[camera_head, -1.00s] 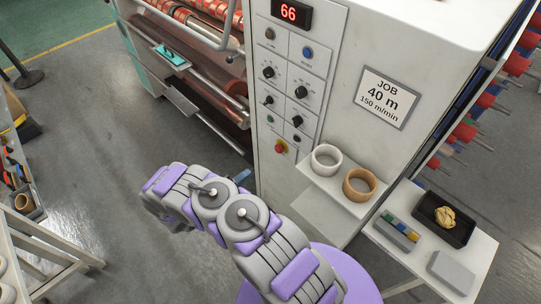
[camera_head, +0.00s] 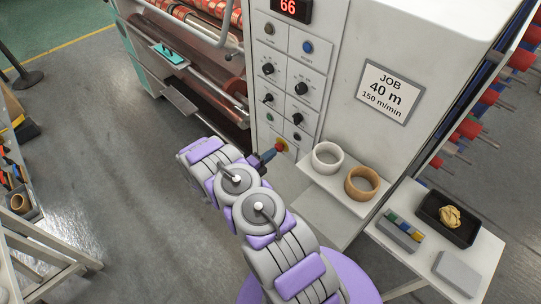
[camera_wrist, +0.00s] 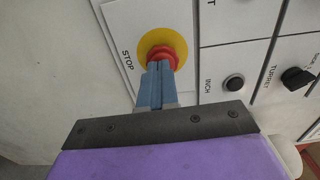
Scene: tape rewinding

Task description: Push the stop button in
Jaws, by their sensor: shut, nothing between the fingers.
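The stop button is a red mushroom knob (camera_wrist: 164,50) on a yellow disc, beside the word STOP on the machine's white panel. In the head view the stop button (camera_head: 279,144) shows low on the panel, partly behind my fingertips. My gripper (camera_wrist: 160,66) is shut, its two blue fingers together with nothing between them. Its tips overlap the button's near side in the wrist view. I cannot tell whether they touch it or whether the knob is pressed. In the head view my gripper (camera_head: 269,155) points at the button from the left.
A shelf (camera_head: 318,174) with a white roll (camera_head: 326,156) and a tan roll (camera_head: 361,184) juts out just right. A side table (camera_head: 404,258) stands further right.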

